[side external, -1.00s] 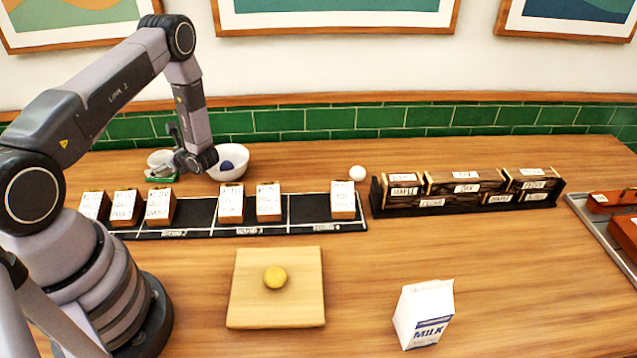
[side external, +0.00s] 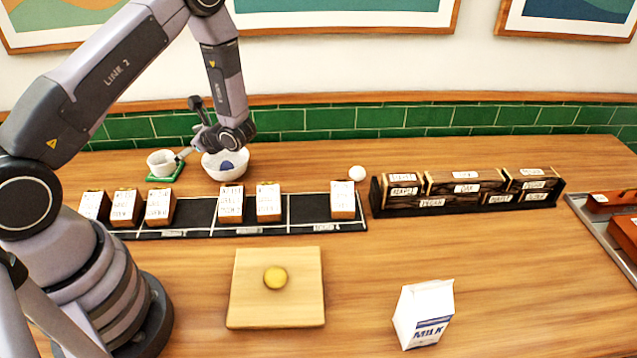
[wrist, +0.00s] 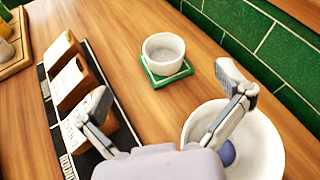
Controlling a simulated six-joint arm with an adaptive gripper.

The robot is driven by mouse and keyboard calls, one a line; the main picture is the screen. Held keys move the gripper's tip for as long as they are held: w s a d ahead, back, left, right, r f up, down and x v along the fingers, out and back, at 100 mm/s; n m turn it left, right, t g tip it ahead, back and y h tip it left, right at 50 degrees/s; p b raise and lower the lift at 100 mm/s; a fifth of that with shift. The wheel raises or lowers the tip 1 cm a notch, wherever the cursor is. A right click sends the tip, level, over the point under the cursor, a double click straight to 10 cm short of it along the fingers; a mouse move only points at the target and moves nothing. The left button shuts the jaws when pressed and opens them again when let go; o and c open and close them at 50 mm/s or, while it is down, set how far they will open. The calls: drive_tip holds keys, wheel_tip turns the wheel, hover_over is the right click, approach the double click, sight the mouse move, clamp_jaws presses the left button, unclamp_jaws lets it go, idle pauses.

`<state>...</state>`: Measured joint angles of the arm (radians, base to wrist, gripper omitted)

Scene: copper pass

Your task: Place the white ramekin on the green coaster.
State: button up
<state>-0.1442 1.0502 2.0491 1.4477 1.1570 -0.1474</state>
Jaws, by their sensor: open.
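The white ramekin (side external: 161,162) sits upright on the green coaster (side external: 165,177) at the back left of the counter. In the wrist view the ramekin (wrist: 163,52) stands on the coaster (wrist: 166,76), with green showing around its base. My gripper (side external: 186,130) is above and to the right of the ramekin in the side view, near the white bowl. In the wrist view my gripper (wrist: 170,95) has its two fingers spread wide, with nothing between them. It is apart from the ramekin.
A white bowl (side external: 211,170) with a blue-purple ball (side external: 227,166) stands beside the coaster. Several labelled blocks (side external: 231,204) stand on a black strip in front. A wooden board (side external: 245,300) with a yellow ball, a milk carton (side external: 424,314) and a white egg-like ball (side external: 357,173) are farther right.

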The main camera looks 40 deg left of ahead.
drive_tip(key=s+d+r+n+h, duration=0.3)
drive_tip(key=d+r+n, duration=0.1)
drive_tip(key=r, duration=0.6)
drive_tip(key=s+d+r+n+h, duration=0.3)
drive_tip(key=d+r+n, duration=0.2)
drive_tip(key=r, duration=0.5)
drive_tip(key=s+d+r+n+t+h, duration=0.4)
drive_tip(key=s+d+r+t+h, duration=0.2)
drive_tip(key=d, duration=0.7)
drive_tip(key=s+r+t, duration=0.2)
drive_tip(key=s+r, duration=0.2)
drive_tip(key=s, duration=0.1)
drive_tip(key=shift+d+t+h, duration=0.3)
drive_tip(key=shift+t+h, duration=0.1)
